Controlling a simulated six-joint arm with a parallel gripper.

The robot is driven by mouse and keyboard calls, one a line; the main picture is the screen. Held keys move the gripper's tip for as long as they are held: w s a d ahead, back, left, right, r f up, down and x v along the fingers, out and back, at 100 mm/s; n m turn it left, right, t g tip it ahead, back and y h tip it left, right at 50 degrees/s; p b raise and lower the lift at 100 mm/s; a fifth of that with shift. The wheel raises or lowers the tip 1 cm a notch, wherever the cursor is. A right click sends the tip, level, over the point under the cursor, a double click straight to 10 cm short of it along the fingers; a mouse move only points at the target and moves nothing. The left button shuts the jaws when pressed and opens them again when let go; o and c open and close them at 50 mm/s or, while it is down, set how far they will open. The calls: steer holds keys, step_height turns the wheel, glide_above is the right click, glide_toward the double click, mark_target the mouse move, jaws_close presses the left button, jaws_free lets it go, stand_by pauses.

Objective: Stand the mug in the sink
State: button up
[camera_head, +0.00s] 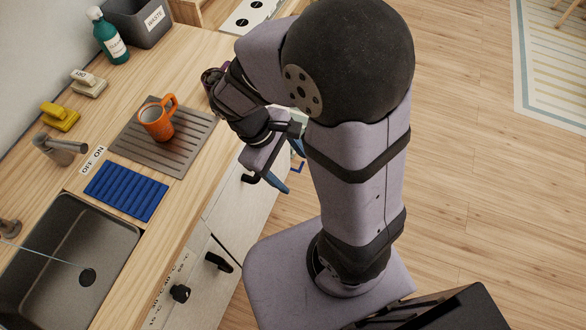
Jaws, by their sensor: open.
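The orange mug (157,122) stands upright on a grey-brown ribbed drying mat (183,154) on the wooden counter. The dark sink (53,277) is set into the counter at the lower left, and its basin looks empty with a round drain. A thin pale stream crosses the basin from the left edge. My gripper (281,183) is open, to the right of the mug and past the counter's front edge. It is apart from the mug, and my arm partly hides it.
A blue ribbed mat (126,190) lies between the drying mat and the sink. A metal tap lever (62,149) stands behind it near an OFF/ON label. Yellow (60,117) and pale (88,83) blocks, a green bottle (110,37) and a waste bin (140,20) stand along the back.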

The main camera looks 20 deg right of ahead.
steer(key=m+y, duration=0.1)
steer(key=m, duration=0.1)
steer(key=s+m+t+y, duration=0.1)
steer(key=m, duration=0.2)
steer(key=m+y, duration=0.2)
steer(key=shift+s+d+r+t, duration=0.1)
steer(key=shift+s+r+t, duration=0.3)
steer(key=shift+m, duration=0.3)
steer(key=c, duration=0.6)
steer(key=shift+c, duration=0.2)
